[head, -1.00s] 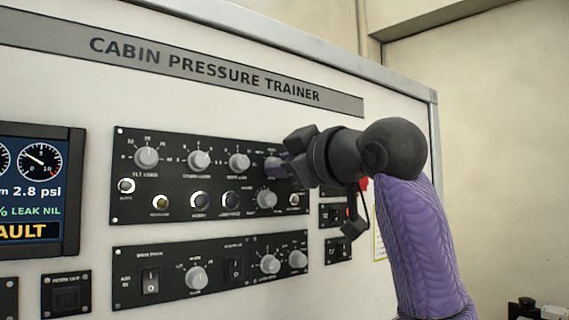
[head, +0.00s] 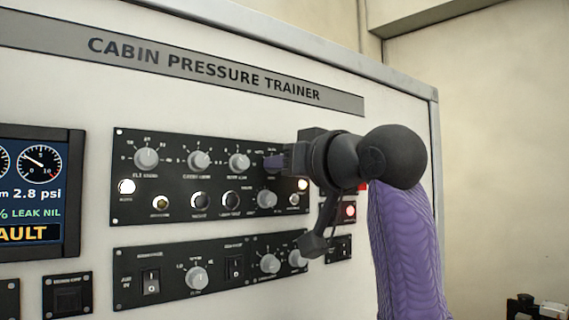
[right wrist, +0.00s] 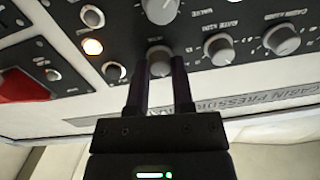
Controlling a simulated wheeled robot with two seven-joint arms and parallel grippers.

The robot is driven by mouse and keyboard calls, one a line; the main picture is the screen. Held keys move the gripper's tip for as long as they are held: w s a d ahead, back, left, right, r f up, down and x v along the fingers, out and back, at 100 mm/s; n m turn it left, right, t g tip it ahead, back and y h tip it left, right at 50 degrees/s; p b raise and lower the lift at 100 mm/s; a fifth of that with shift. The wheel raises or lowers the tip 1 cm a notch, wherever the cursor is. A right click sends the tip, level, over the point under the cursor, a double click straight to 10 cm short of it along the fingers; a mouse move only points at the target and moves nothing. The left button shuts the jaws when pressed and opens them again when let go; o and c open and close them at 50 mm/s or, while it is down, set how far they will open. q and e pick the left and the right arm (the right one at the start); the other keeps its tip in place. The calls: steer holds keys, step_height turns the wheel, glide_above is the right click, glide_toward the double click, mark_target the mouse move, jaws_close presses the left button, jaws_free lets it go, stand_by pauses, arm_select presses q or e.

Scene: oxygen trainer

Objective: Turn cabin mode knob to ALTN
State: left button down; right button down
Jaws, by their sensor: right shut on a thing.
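My right gripper (head: 272,163) reaches in from the right to the top right of the upper black panel (head: 132,208). It is shut on the grey knob there, which I take to be the cabin mode knob (right wrist: 160,63). In the right wrist view its two fingers (right wrist: 160,78) stand on either side of the knob. In the head view the fingers hide most of that knob. The pointer position and the ALTN label are too small or covered to read. My left gripper is not in view.
Other grey knobs, such as one (head: 238,161) just left and one (head: 267,199) just below, sit close by. A lower panel (head: 122,249) has switches and knobs. A red guarded switch (right wrist: 22,86) shows in the wrist view. A display (head: 40,190) reads FAULT.

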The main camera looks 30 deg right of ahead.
steer(key=shift+m, duration=0.6)
steer(key=shift+c, duration=2.4)
jaws_free()
steer(key=shift+s, duration=0.1)
steer(key=s+d+b, duration=0.1)
steer(key=s+b, duration=0.2)
steer(key=s, duration=0.6)
steer(key=shift+s+d+f, duration=0.15)
steer(key=shift+s+d, duration=0.15)
